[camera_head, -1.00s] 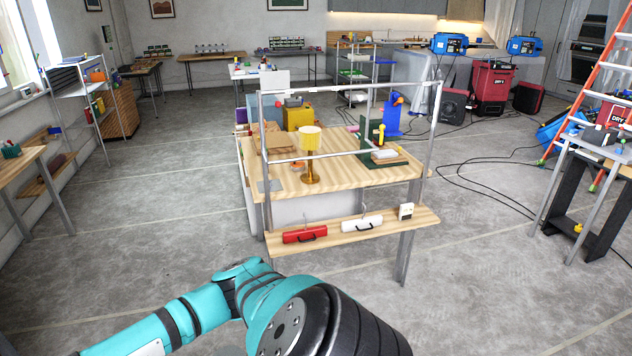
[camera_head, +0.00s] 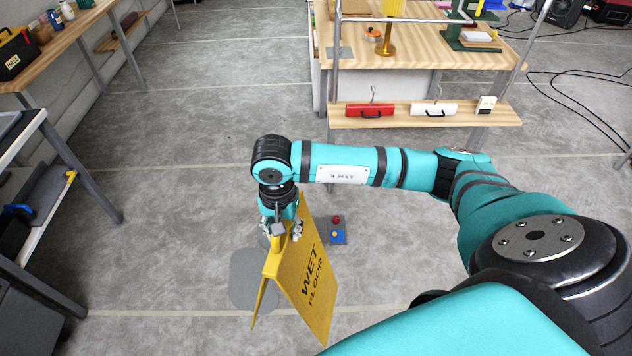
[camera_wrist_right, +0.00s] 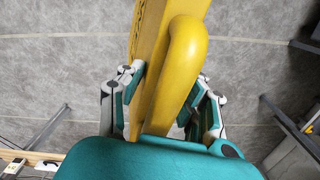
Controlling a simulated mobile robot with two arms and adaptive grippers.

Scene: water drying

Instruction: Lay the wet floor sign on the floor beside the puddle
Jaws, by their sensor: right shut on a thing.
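The yellow wet floor sign (camera_head: 308,277) hangs upright with its two panels spread in an A shape. My right gripper (camera_head: 281,230) is shut on its top handle. In the right wrist view the gripper (camera_wrist_right: 168,88) has its fingers on both sides of the yellow handle (camera_wrist_right: 182,60). The puddle (camera_head: 247,278) is a darker grey patch on the floor, seen beside and partly behind the sign. I cannot tell whether the sign's lower edges touch the floor. My left gripper is not in view.
A small grey block with red and blue parts (camera_head: 337,232) is behind the sign. A workbench (camera_head: 350,65) stands ahead, with a shelf (camera_head: 465,118) holding red and white cases. Benches line the left. Floor left of the puddle is clear.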

